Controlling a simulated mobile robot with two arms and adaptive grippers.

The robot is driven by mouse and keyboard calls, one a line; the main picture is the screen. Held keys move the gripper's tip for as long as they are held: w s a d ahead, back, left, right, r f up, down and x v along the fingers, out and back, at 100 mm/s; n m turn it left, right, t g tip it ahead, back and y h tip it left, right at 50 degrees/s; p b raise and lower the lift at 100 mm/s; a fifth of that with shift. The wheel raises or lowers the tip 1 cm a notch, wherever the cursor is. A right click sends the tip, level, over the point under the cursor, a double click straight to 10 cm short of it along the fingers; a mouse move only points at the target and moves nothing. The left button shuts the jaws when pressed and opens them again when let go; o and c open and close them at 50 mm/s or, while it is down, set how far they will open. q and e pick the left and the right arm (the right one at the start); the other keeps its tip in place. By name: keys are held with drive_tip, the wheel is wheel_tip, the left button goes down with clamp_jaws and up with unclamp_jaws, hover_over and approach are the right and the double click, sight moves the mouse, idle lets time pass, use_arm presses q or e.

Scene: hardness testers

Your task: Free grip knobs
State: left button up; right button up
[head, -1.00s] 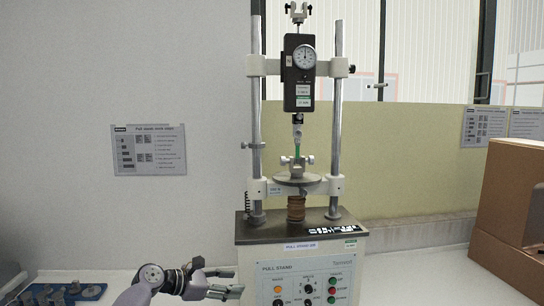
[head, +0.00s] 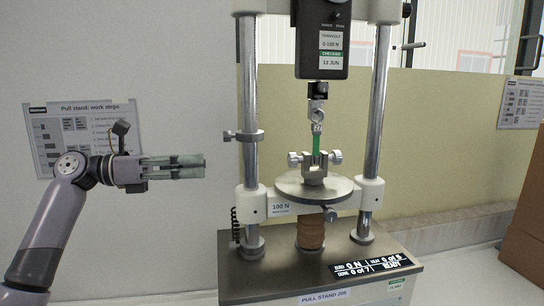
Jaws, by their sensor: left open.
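The lower grip (head: 314,175) stands on a round metal plate (head: 297,192) of the pull stand. It has a silver grip knob on its left side (head: 294,158) and another on its right side (head: 336,157). A green strip (head: 316,144) runs upright from the lower grip to the upper grip (head: 317,115) under the force gauge (head: 321,50). My left gripper (head: 203,166) is open and empty, left of the stand's left column, roughly level with the knobs and pointing right. It touches nothing. My right gripper is out of view.
The left column (head: 249,100) with a small side clamp (head: 243,136) stands between my left gripper and the grip. The right column (head: 376,100) is beyond. A display (head: 371,264) sits on the base. A cardboard box (head: 525,215) is at right.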

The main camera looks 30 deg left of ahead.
use_arm(q)
drive_tip(key=p, duration=0.6)
approach(289, 160)
drive_tip(key=x, duration=0.6)
drive_tip(key=shift+w+d+r, duration=0.15)
drive_tip(key=shift+w+d, duration=0.1)
drive_tip(key=shift+d, duration=0.05)
drive_tip(key=shift+w+d, duration=0.35)
drive_tip(key=shift+w, duration=0.05)
drive_tip(key=shift+c, duration=0.3)
clamp_jaws()
